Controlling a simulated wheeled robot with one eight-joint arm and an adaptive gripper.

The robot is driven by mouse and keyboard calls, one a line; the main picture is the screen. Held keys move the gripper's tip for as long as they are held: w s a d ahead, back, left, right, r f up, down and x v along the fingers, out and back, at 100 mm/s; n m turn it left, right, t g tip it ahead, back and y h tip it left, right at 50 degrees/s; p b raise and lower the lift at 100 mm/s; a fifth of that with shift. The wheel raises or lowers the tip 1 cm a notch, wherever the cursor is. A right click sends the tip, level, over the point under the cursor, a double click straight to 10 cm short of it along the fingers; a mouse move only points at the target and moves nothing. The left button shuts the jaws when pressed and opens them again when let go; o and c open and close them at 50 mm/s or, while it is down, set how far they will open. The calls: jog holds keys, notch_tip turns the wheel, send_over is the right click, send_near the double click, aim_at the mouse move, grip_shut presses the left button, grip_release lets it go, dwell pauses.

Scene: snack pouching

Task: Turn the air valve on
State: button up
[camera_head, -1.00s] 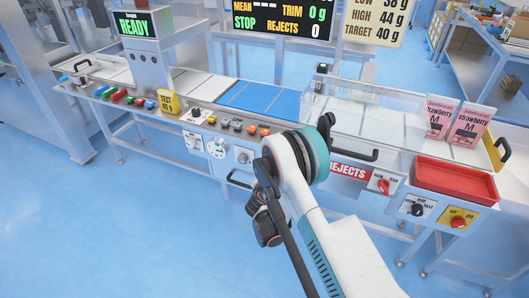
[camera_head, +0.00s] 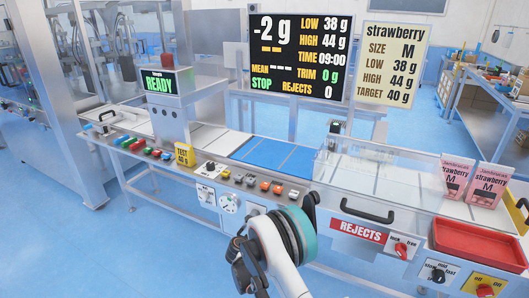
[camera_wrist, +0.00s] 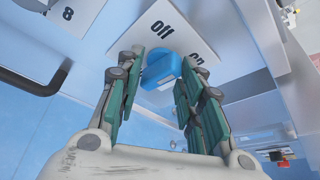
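The air valve's blue knob (camera_wrist: 162,72) shows in the wrist view on a white plate (camera_wrist: 150,32) marked "off". My gripper (camera_wrist: 161,84) is open, with one finger on each side of the knob. I cannot tell whether either finger touches it or exactly which way the knob points. In the head view my arm covers part of the machine front; the blue knob and my fingertips do not show there.
A black handle (camera_wrist: 28,82) lies left of the plate in the wrist view. In the head view, the "REJECTS" panel with a red knob (camera_head: 398,250), a red tray (camera_head: 480,246) and two strawberry pouches (camera_head: 487,184) are to the right. The blue floor in front is clear.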

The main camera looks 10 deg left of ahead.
jog(key=s+a+r+n+p, duration=0.2)
jog(key=s+a+r+p, duration=0.25)
jog(key=s+a, duration=0.5)
jog(key=w+d+r+n+t, duration=0.1)
jog(key=w+r+n+t, duration=0.1)
jog(key=r, duration=0.8)
jog(key=w+d+r+n+t, duration=0.1)
jog(key=w+r, duration=0.4)
jog(key=r, duration=0.5)
jog(key=w+d+r+n+t+y, duration=0.1)
jog(key=w+r+n+t, duration=0.1)
jog(key=r, duration=0.8)
jog(key=shift+w+d+n+t+b, duration=0.4)
jog(key=shift+w+t, duration=0.3)
jog(key=shift+w, duration=0.5)
jog(key=shift+r, duration=0.1)
